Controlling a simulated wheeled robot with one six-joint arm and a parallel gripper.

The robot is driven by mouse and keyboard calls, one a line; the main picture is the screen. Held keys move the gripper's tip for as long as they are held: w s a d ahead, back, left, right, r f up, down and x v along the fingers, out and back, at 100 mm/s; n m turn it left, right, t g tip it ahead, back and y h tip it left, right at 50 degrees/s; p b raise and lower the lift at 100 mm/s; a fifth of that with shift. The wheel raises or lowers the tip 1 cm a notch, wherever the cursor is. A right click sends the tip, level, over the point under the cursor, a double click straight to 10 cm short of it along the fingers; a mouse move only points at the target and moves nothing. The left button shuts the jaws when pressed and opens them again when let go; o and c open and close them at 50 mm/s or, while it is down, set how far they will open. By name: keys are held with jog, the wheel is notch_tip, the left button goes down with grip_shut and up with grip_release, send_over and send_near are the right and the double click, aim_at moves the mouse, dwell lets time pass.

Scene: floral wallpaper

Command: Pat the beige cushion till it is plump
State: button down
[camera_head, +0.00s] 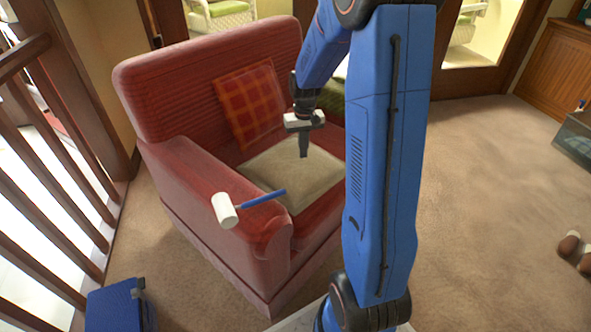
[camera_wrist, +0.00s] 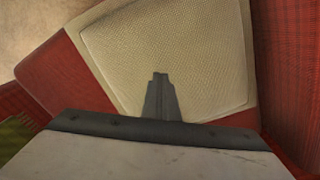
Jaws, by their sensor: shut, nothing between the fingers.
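The beige cushion (camera_head: 284,168) lies flat on the seat of the red armchair (camera_head: 210,78). My arm crosses in front of its right side in the head view. My gripper (camera_head: 304,154) is shut and empty, pointing down over the back part of the cushion.
A mallet with a white head (camera_head: 224,210) and blue handle lies on the chair's near arm. A plaid red cushion (camera_head: 249,104) leans on the backrest. A blue case (camera_head: 120,306) stands at lower left, by a wooden railing (camera_head: 62,160). Carpet at right is mostly clear.

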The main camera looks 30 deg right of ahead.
jog(key=shift+f, duration=0.3)
jog(key=shift+r, duration=0.15)
jog(key=shift+r, duration=1.65)
notch_tip(320, 180, up, 6)
